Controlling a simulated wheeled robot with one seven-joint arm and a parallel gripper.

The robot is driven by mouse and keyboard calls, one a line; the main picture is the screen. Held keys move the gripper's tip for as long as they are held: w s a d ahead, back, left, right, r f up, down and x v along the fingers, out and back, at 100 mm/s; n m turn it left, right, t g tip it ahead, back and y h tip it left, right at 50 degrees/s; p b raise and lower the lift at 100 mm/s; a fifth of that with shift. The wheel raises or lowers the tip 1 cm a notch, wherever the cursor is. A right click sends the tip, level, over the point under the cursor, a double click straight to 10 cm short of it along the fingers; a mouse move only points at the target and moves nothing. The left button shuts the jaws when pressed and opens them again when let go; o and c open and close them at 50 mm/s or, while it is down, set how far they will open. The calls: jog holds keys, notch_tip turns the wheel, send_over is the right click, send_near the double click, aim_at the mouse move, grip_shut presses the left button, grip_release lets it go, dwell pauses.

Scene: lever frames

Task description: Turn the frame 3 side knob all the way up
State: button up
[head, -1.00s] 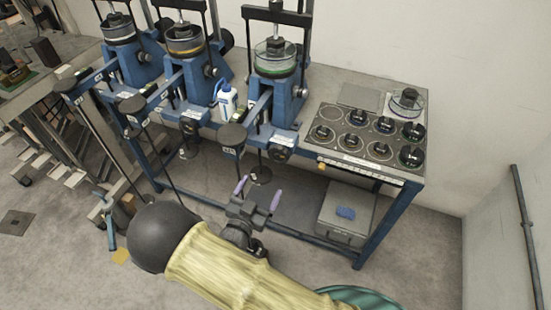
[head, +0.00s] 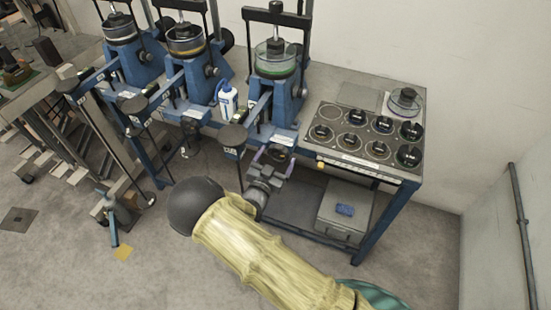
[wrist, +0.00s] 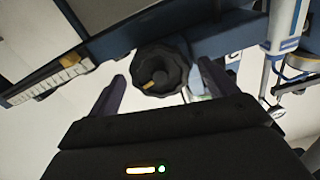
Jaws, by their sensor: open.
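The rightmost blue lever frame (head: 275,100) stands on the bench; its number is too small to read. A round, black, lobed side knob (head: 279,153) sits low on its front at the bench edge. In the wrist view the knob (wrist: 160,70) shows a short tan mark on its face, left of centre. My gripper (head: 275,160) is open, just in front of the knob. In the wrist view its purple fingers (wrist: 163,84) stand on either side of the knob's lower part, with a gap on both sides. I cannot tell how deep the fingertips reach.
Two more blue frames (head: 186,85) stand to the left, with a white bottle (head: 227,101) between. A panel with several dark pots (head: 380,125) lies to the right. A grey box (head: 343,215) sits below the bench.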

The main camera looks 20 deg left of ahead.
jog(key=shift+c, duration=0.5)
jog(key=c, duration=0.9)
jog(key=shift+f+b, duration=0.15)
jog(key=shift+b, duration=0.2)
jog(key=shift+m+b, duration=0.35)
jog(key=shift+m, duration=0.15)
jog(key=o, duration=1)
jog(key=shift+s, duration=0.15)
jog(key=s+a+b, duration=0.1)
jog(key=s+b, duration=0.1)
jog(key=s, duration=1.5)
jog(key=shift+a+b, duration=0.2)
jog(key=shift+b, duration=0.2)
